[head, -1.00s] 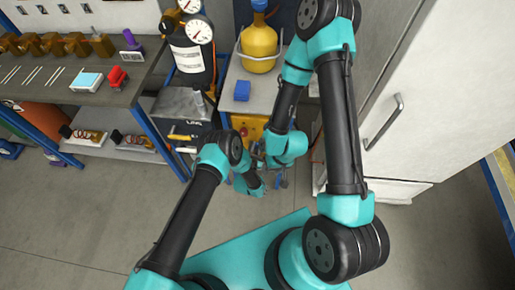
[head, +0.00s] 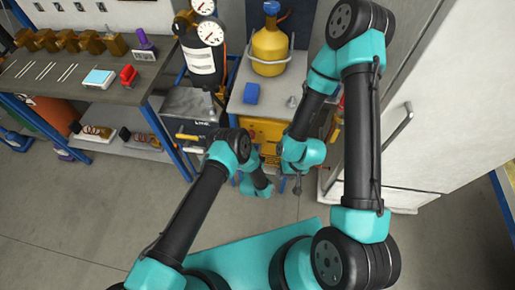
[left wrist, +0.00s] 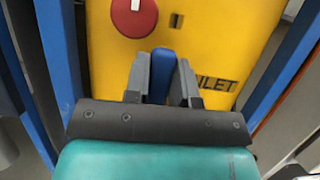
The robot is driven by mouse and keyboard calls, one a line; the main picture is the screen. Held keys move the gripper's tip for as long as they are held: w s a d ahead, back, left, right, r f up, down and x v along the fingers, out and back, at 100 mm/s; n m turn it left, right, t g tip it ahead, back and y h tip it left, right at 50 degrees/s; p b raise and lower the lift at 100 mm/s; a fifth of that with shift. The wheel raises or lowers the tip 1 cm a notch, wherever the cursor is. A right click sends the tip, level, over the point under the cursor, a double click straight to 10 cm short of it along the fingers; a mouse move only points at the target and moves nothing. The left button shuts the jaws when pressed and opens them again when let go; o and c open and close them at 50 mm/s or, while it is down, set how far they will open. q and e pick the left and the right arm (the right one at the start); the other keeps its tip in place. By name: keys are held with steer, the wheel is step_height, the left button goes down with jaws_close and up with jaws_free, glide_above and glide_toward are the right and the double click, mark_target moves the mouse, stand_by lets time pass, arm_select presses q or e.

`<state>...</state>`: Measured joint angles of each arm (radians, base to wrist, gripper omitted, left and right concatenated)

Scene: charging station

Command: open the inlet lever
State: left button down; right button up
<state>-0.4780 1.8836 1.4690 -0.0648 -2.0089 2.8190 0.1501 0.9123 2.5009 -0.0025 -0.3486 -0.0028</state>
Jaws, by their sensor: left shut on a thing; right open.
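A blue lever (left wrist: 162,82) stands out from a yellow panel (left wrist: 215,25) in the left wrist view. Beside it is a label, partly hidden by a finger, that shows "NLET". My left gripper (left wrist: 160,66) is shut on the blue lever, one grey finger on each side. In the head view my left gripper (head: 268,158) is at the front of the yellow panel (head: 262,132), small and partly hidden by my arms. My right gripper (head: 297,186) is open, lower and to the right, apart from the lever.
A red round knob (left wrist: 134,15) is on the panel above the lever. Blue frame posts flank the panel. A white cabinet (head: 455,100) is at right. The floor in front is clear.

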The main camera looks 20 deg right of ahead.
arm_select(q)
steer(key=c, duration=1)
jaws_free()
steer(key=shift+o, duration=0.2)
